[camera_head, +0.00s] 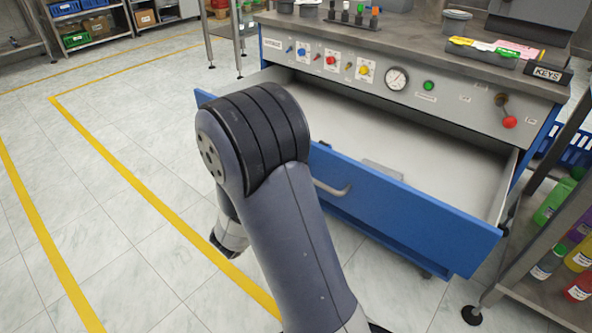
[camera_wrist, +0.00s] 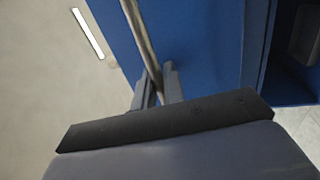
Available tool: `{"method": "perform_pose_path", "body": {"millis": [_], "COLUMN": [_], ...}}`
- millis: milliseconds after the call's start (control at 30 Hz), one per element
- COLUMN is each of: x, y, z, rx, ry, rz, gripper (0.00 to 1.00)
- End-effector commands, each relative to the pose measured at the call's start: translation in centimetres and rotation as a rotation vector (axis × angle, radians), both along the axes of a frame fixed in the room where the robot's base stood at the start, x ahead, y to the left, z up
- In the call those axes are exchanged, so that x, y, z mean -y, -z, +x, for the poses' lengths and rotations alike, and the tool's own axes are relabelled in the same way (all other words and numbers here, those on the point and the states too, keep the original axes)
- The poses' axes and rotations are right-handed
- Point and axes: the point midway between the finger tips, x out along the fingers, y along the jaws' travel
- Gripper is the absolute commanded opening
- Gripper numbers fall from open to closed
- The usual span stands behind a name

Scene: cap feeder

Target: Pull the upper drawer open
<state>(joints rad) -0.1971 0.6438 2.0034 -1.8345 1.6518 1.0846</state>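The upper drawer (camera_head: 428,209) stands far out from the bench below the control panel. Its blue front faces me and its pale inside (camera_head: 340,116) is exposed. Part of the metal bar handle (camera_head: 333,189) shows on the front, just right of my arm. In the head view my arm hides my gripper. In the wrist view my gripper (camera_wrist: 159,86) has its two fingers close together around the handle bar (camera_wrist: 143,38), one on each side, against the blue drawer front (camera_wrist: 205,50). It appears shut on the bar.
The control panel (camera_head: 397,78) with knobs, a gauge and a red ball lever runs above the drawer. A shelf with bottles (camera_head: 553,200) stands close to the drawer's right end. Open tiled floor with yellow lines (camera_head: 130,180) lies to the left.

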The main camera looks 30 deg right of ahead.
Motion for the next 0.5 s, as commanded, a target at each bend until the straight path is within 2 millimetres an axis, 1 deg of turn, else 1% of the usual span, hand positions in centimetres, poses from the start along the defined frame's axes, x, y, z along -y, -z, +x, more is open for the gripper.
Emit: {"method": "perform_pose_path", "body": {"millis": [333,433,500], "x": [-0.2,-0.9,-1.7], "y": [0.1,0.2,0.3], "z": [0.0,-0.3,-0.6], "rx": [-0.001,-0.002,-0.002], "ry": [-0.001,-0.003,-0.005], "rz": [0.000,0.000,-0.001], "gripper": [0.15,0.15,0.15]}}
